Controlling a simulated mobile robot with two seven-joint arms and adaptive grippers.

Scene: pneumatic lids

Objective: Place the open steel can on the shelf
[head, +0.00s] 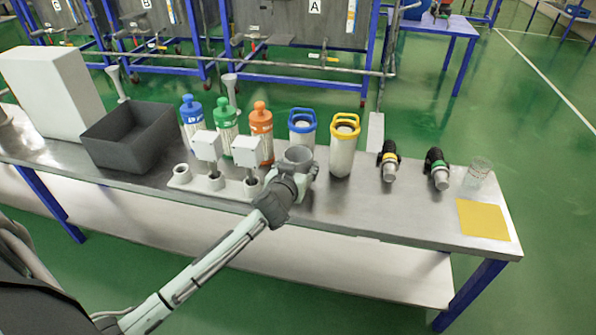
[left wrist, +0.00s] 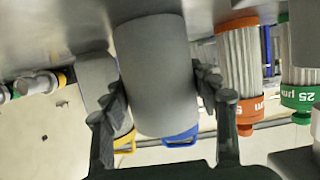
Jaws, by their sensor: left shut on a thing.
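The open steel can (head: 299,155) is a plain grey cylinder with an open top, upright over the middle of the steel table. My left gripper (head: 293,184) is shut on its side. In the left wrist view the grey can (left wrist: 157,75) fills the space between the fingers of the left gripper (left wrist: 156,98). I cannot tell whether the can's bottom touches the table. A pale lower shelf (head: 250,236) runs under the tabletop, and its front part is bare. My right gripper is not in view.
Just behind the can stand a blue-handled canister (head: 302,122), a yellow-handled canister (head: 342,155) and an orange-topped filter (head: 261,130). A white fixture (head: 215,183) is close on the left. Black-and-steel fittings (head: 389,162) lie right.

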